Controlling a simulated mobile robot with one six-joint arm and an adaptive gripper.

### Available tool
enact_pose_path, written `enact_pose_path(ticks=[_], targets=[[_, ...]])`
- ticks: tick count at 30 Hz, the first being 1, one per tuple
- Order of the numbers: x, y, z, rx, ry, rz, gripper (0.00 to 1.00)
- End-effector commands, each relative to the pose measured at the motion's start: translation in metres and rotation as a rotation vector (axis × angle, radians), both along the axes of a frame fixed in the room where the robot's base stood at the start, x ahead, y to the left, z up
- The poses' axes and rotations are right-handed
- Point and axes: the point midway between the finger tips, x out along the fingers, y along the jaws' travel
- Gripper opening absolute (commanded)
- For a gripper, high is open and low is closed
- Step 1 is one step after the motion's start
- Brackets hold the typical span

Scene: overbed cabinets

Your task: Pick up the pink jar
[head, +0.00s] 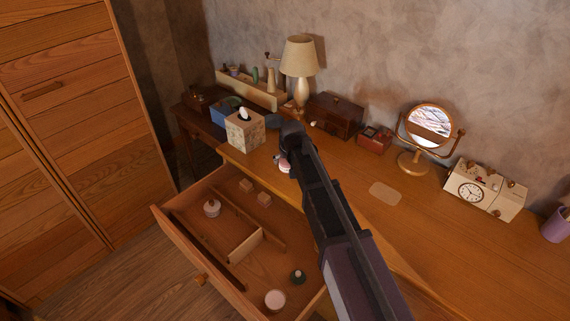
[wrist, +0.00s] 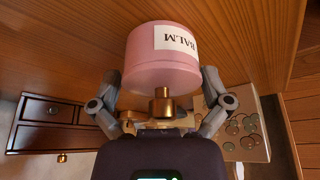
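The pink jar (wrist: 150,62) fills the upper middle of the wrist view, with a white label reading BALM that appears upside down. My gripper (wrist: 157,88) has one grey finger on each side of the jar, and both fingertips meet its sides. A brass-coloured piece shows at the jar's near end. In the head view my gripper (head: 287,152) is over the desk beside the tissue box, and only a small pink part of the jar (head: 284,166) shows beside it; my arm hides the rest.
The open drawer (head: 185,243) holds small jars, wooden blocks and dividers. The tissue box (head: 245,132), lamp (head: 299,62) and dark wooden chest (head: 334,115) stand close around my gripper.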

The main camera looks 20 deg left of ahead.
Motion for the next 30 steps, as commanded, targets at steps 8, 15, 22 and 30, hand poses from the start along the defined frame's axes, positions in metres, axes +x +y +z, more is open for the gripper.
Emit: enact_pose_path(ticks=[8,15,22,30], targets=[[0.0,0.0,0.0,0.0,0.0,0.0,0.22],[0.0,0.0,0.0,0.0,0.0,0.0,0.22],[0.0,0.0,0.004,0.0,0.0,0.0,0.22],[0.0,0.001,0.019,0.0,0.0,0.001,0.22]])
